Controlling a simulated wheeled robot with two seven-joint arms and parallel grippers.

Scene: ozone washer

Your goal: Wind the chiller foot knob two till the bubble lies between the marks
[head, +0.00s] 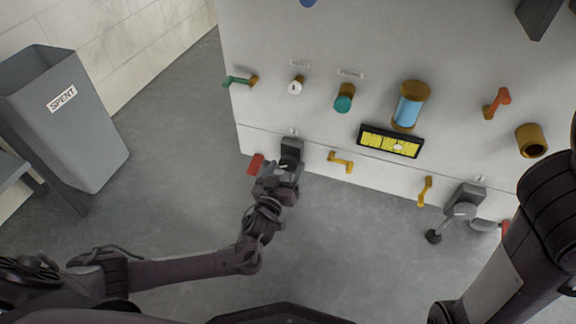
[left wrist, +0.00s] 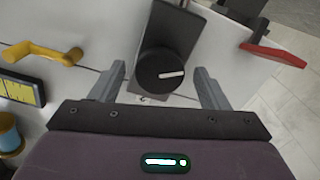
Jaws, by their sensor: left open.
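A black foot knob (left wrist: 160,70) with a white pointer line sits under a dark grey block (left wrist: 172,25) in the left wrist view. My left gripper (left wrist: 157,85) is open, with one finger on each side of this knob and visible gaps. In the head view my left gripper (head: 288,172) is at the left foot block (head: 291,147) and hides most of the knob. The yellow level (head: 376,140) is on the panel; its pale bubble (head: 398,147) lies right of its middle, with the marks too small to judge. The foot labels are unreadable. My right gripper is out of view.
Yellow crank handles (head: 342,162) (head: 425,190) and a red tab (head: 255,164) stick out nearby. A grey SPENT bin (head: 80,120) stands left. Floor before the panel is clear.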

